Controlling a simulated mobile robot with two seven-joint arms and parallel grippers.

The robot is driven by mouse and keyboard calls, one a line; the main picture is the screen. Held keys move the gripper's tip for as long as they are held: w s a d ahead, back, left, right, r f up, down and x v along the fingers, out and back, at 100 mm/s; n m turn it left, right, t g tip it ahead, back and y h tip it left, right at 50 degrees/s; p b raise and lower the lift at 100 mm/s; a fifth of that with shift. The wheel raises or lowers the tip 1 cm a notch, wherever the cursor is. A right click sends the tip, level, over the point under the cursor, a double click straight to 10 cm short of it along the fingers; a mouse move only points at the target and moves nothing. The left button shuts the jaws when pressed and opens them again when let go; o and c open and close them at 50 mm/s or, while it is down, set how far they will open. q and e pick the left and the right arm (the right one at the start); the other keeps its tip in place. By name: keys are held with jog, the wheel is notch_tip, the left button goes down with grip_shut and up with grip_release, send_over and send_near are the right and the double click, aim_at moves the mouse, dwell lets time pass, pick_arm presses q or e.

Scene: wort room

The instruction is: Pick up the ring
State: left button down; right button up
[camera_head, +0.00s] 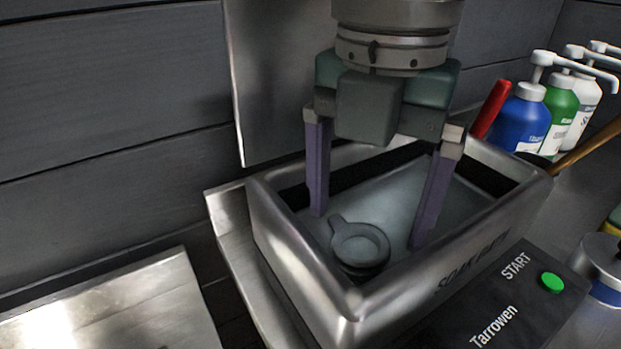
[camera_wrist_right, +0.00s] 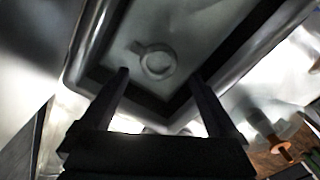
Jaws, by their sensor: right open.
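The ring (camera_head: 358,246) is a dark grey ring with a short tab, lying in the metal soak bath (camera_head: 330,292). In the right wrist view the ring (camera_wrist_right: 156,62) shows pale, with its tab to the left, beyond the fingertips and between their lines. My right gripper (camera_head: 368,228) points down into the bath, its two purple fingers spread wide on either side of the ring in the head view. The fingers look empty and apart from the ring; their exact height over it is hard to tell. My left gripper is not in view.
The bath's raised metal walls surround the fingers. A panel with a green START button (camera_head: 552,282) is in front. Blue (camera_head: 518,118), green (camera_head: 560,100) and white (camera_head: 580,112) pump bottles stand at the right, near a red handle (camera_head: 491,108). A metal tray (camera_head: 110,310) is at the left.

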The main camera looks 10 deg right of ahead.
aim_at(358, 248)
notch_tip(358, 248, down, 5)
jog(key=shift+a+f, duration=0.1)
jog(key=shift+a, duration=0.05)
grip_shut()
dwell(0.8)
